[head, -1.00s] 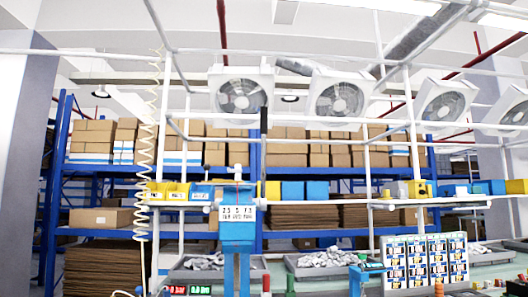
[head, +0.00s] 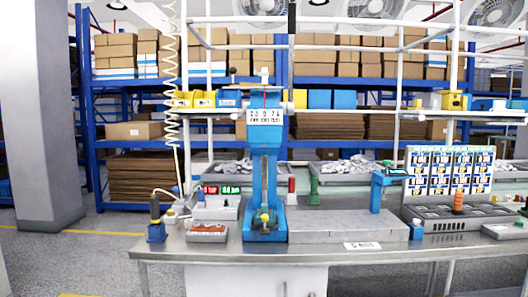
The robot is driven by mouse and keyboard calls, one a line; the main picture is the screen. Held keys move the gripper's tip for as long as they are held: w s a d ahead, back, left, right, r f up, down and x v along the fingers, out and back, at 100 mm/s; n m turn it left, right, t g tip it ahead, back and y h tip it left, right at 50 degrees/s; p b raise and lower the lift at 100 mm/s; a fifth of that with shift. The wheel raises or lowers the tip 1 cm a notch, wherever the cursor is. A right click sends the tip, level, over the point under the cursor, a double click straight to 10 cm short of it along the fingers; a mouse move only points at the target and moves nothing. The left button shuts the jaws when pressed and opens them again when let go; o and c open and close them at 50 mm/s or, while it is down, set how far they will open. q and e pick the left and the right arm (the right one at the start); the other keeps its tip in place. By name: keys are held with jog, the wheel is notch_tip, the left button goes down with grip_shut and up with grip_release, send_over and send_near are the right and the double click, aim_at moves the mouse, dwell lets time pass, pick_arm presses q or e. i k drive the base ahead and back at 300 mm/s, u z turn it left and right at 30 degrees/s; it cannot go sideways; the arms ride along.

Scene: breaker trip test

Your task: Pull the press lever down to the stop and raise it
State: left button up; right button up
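A blue press (head: 265,165) stands upright on the steel bench, left of the middle in the head view. A white label plate with dark characters sits on its head. A thin upright bar with a black grip (head: 291,18) rises at the right of the press head; it looks like the press lever, in a raised position. How it joins the press is not clear. A small yellow-green piece (head: 265,218) sits low at the front of the press base. Neither of my grippers shows in the head view.
Left of the press are a grey box with red displays, an orange-marked block (head: 207,232) and a black-handled tool (head: 155,218). Right are a grey plate (head: 335,228), a blue stand (head: 377,190) and a panel of meters (head: 449,172).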

aim_at(292, 7)
jog(key=k, duration=0.6)
jog(key=z, duration=0.5)
jog(key=i, duration=1.8)
jog(key=u, duration=0.85)
